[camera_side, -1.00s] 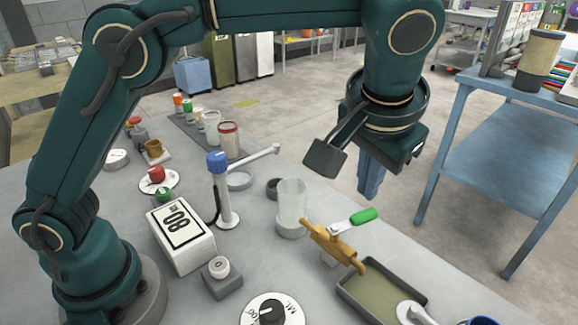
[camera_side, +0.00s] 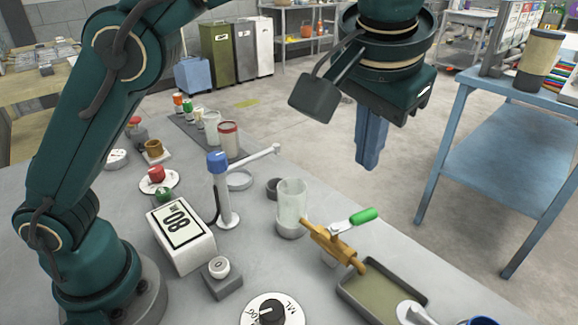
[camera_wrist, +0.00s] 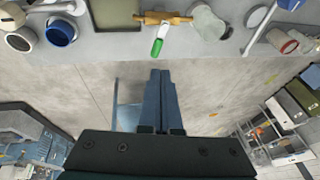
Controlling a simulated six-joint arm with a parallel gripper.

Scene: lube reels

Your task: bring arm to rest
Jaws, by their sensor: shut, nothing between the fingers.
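My gripper (camera_side: 369,164) hangs from the wrist, fingers pointing down, with floor behind it in the side view. Its blue fingers are together with nothing between them. In the wrist view the closed fingers (camera_wrist: 160,74) point toward the bench edge and touch nothing. The dark wrist camera (camera_side: 315,98) sits on the left of the wrist.
The grey bench (camera_side: 110,212) holds a display reading 80 (camera_side: 180,232), a blue-topped spout (camera_side: 219,190), a clear cup (camera_side: 291,205), a brass valve with a green handle (camera_side: 363,215) and a tray (camera_side: 384,297). A blue table (camera_side: 490,165) stands right. Floor between is clear.

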